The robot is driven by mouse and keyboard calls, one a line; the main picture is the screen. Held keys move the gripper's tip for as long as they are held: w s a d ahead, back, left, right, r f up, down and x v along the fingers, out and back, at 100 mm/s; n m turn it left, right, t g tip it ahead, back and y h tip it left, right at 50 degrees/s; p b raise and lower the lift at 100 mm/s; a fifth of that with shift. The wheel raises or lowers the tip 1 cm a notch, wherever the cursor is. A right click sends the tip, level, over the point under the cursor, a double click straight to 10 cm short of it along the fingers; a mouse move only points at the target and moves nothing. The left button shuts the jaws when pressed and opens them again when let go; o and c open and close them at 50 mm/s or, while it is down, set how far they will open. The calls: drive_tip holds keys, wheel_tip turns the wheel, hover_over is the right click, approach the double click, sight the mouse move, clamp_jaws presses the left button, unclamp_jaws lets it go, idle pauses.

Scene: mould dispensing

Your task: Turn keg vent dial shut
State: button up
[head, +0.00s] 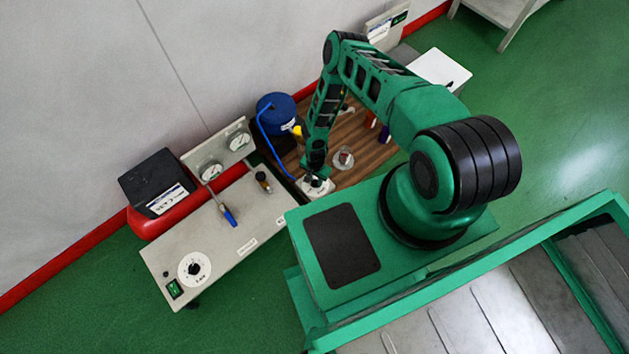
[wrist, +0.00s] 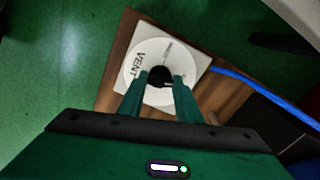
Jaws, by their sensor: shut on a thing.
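The keg vent dial is a black knob (wrist: 159,77) on a round white disc lettered "VENT" (wrist: 138,62), set on a pale square plate (wrist: 180,50). My gripper (wrist: 160,86) has its two green fingers shut on the knob, one on each side. In the head view the vent plate (head: 318,188) sits at the near left corner of the wooden board, with my gripper (head: 316,178) pointing down on it. The knob is partly hidden by the fingers, and its exact pointer angle cannot be told. The blue keg (head: 276,112) stands at the back of the board.
A blue hose (head: 268,143) runs from the keg area toward the vent plate, close to my gripper. A glass dish (head: 343,158) stands on the wooden board (head: 372,152). A grey bench with another dial (head: 194,268), gauges (head: 211,171) and a blue-handled lever (head: 229,216) lies to the left.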

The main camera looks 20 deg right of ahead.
sight(316, 181)
drive_tip(key=n, duration=1.2)
drive_tip(key=shift+d+n, duration=0.1)
drive_tip(key=shift+n, duration=2)
drive_tip(key=o, duration=1)
drive_tip(key=shift+o, duration=0.2)
drive_tip(key=shift+r, duration=0.1)
wheel_tip(316, 181, up, 11)
drive_tip(key=shift+f, duration=0.2)
